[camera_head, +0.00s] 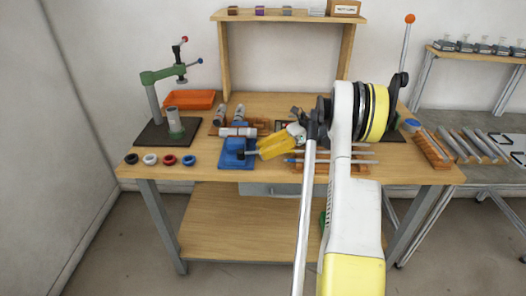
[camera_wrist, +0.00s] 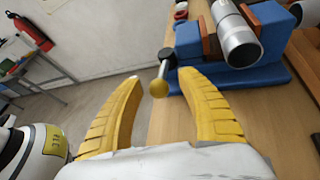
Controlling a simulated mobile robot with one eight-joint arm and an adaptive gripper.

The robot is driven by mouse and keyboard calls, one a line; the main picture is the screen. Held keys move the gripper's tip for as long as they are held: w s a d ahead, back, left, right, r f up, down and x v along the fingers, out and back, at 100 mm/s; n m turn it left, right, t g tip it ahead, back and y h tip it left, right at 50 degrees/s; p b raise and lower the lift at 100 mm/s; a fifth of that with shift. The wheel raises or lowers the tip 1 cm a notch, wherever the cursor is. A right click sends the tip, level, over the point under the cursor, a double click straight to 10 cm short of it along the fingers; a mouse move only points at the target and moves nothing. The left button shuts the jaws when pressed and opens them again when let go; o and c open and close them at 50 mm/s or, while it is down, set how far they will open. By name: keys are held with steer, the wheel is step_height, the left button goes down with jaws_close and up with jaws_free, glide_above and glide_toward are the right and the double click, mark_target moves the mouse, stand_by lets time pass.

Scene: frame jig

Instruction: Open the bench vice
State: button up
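The blue bench vice (camera_head: 236,160) sits on the workbench left of my gripper. In the wrist view the vice (camera_wrist: 187,38) is at the upper right. A silver cylinder (camera_wrist: 236,38) lies between its brown jaw pads. The vice handle (camera_wrist: 161,80), a metal bar with a brass ball at its near end and a dark screw end behind, sticks out toward me. My gripper (camera_wrist: 158,76) has its two yellow fingers spread, one on each side of the handle. No finger visibly touches it. In the head view my gripper (camera_head: 260,149) is just right of the vice.
The wooden workbench (camera_head: 140,168) has a green press (camera_head: 160,77) and several coloured rings at the left, and an orange tray (camera_head: 190,99) behind. Rods on a wooden rack lie beneath and beside my arm. A second bench (camera_head: 490,150) stands at the right.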

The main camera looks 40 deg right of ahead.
step_height(320, 180, up, 10)
stand_by(0.6)
stand_by(0.4)
steer(key=shift+a, duration=0.2)
steer(key=s+a+r+n+g+h, duration=0.1)
steer(key=a+r+n+h, duration=0.2)
steer(key=a, duration=0.8)
steer(key=s+a+r+n+g+h, duration=0.1)
steer(key=a+n+h, duration=0.2)
steer(key=a+n, duration=0.5)
steer(key=s+a+f+n+t+h, duration=0.1)
steer(key=s+a+f+n+h, duration=0.1)
steer(key=s+a+n, duration=0.4)
steer(key=s+a+f+n+t+h, duration=0.2)
steer(key=s+a+n, duration=0.5)
steer(key=s, duration=0.4)
steer(key=shift+s+f+n+h, duration=0.3)
steer(key=shift+f+n+h, duration=0.25)
steer(key=shift+n+h, duration=0.45)
